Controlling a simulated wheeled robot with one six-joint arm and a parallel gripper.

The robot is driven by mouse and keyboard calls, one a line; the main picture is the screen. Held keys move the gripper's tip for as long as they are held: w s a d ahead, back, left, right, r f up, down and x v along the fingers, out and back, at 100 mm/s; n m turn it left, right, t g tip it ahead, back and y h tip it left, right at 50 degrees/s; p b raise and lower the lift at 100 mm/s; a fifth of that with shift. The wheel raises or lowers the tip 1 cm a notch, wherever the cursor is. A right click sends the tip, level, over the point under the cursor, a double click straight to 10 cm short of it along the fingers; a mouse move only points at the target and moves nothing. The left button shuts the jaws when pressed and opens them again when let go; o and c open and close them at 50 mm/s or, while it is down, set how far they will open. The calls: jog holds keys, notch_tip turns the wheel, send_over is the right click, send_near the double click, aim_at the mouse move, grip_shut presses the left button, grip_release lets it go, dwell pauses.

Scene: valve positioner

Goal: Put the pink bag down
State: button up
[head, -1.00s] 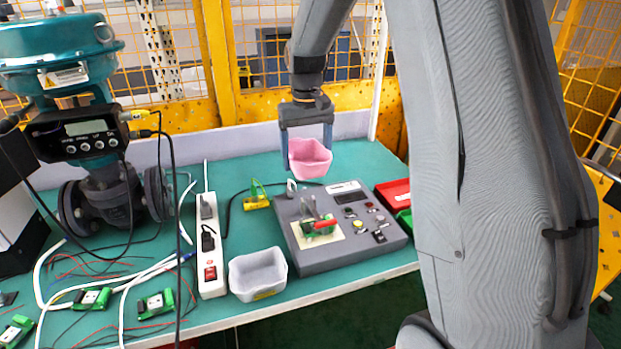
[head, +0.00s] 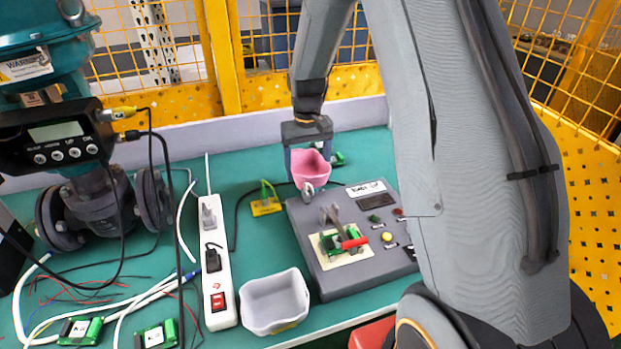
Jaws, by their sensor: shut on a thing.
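The pink bag (head: 311,170) looks like a small open pink container with a wavy rim. My gripper (head: 309,160) points down at the back of the table and is shut on it. The bag is behind the grey control box, near its back left edge. Whether its base touches the table cannot be told, since the box's back edge and a metal part are close in front of it.
The grey control box (head: 330,275) carries a red-handled lever and buttons. A grey bin (head: 274,302), a white power strip (head: 214,262) and a yellow-green part (head: 265,203) stand to its left. A valve with positioner (head: 62,150) fills the left. Green table (head: 235,180) shows between them.

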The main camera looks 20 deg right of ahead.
jog(key=shift+f+p, duration=0.5)
jog(key=shift+f, duration=1.65)
jog(key=shift+f, duration=0.15)
jog(key=o, duration=1)
jog(key=shift+o, duration=0.2)
